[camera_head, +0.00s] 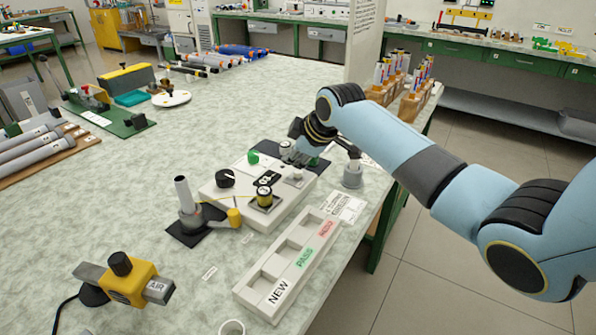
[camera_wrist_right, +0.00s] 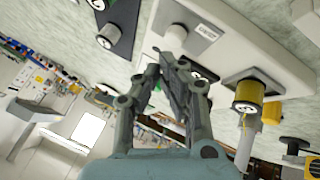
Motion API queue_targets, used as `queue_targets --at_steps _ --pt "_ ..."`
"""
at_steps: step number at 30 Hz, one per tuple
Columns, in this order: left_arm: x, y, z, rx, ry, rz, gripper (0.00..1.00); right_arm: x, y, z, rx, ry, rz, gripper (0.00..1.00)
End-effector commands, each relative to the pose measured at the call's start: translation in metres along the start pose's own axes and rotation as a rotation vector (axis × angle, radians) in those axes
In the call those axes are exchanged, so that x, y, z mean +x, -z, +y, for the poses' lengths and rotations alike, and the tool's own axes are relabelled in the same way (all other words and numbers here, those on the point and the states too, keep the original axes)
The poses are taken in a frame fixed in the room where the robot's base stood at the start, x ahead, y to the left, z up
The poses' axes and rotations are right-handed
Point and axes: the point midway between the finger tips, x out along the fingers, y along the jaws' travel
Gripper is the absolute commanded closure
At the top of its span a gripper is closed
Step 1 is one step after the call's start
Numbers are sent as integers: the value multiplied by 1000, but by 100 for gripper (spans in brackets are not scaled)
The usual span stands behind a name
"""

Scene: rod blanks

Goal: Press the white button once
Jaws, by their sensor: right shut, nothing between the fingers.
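A pale box (camera_head: 228,203) stands on the table near the middle of the head view. A small white button (camera_head: 296,175) sits on its top near the right end. In the right wrist view a short white knob that looks like this button (camera_wrist_right: 176,36) stands just beyond the fingertips, beside a small label. My right gripper (camera_head: 300,157) is above that end of the box, and its fingers also show in the wrist view (camera_wrist_right: 167,62). They are closed together and empty. I cannot tell whether they touch anything. My left gripper is not in view.
A black knob (camera_head: 225,178) and a yellow spool (camera_head: 264,197) are on the box. A grey cylinder (camera_head: 353,174) stands to its right. A NEW/PASS/REDO tray (camera_head: 249,285) lies in front. Wooden racks (camera_head: 411,104) stand behind my right arm.

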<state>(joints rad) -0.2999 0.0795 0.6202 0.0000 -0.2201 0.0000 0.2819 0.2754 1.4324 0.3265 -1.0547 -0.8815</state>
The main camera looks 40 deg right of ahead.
Motion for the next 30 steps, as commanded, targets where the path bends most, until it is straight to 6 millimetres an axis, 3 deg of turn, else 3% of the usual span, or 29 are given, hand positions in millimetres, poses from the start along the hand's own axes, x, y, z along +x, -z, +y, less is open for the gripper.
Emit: queue_targets --at_steps 30 --pt "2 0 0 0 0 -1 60 9 -5 -5 0 0 0 100"
